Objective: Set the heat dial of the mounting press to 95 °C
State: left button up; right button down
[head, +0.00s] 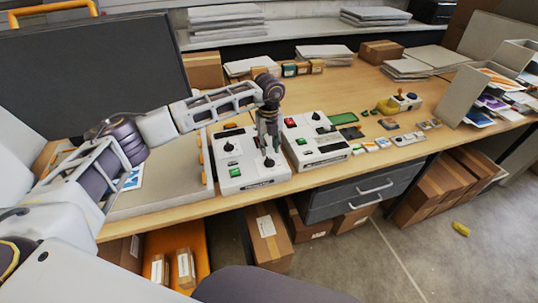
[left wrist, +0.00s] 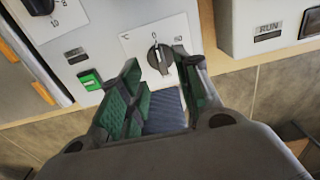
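The mounting press control box (head: 240,180) is white and sits near the table's front edge, with two black knobs, a green switch and a red button. My left gripper (head: 268,146) points down over its right-hand knob (head: 269,162). In the left wrist view, this black dial (left wrist: 160,58) sits on a white scale plate with "0" at the top and another mark to its right, too small to read surely. My left gripper (left wrist: 160,70) is open, one green-padded finger on each side of the dial; contact cannot be told. The right gripper is not in view.
A second white control box (head: 315,140) stands close to the right; it also shows in the left wrist view (left wrist: 265,22). A dark monitor (head: 95,75) stands at the left. Small blocks (head: 385,143) and a yellow-grey device (head: 395,104) lie further right.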

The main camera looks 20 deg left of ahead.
aim_at(269, 158)
pick_arm(q)
jog(key=shift+f+p, duration=0.5)
jog(key=shift+f, duration=2.3)
jog(key=shift+c, duration=0.5)
grip_shut()
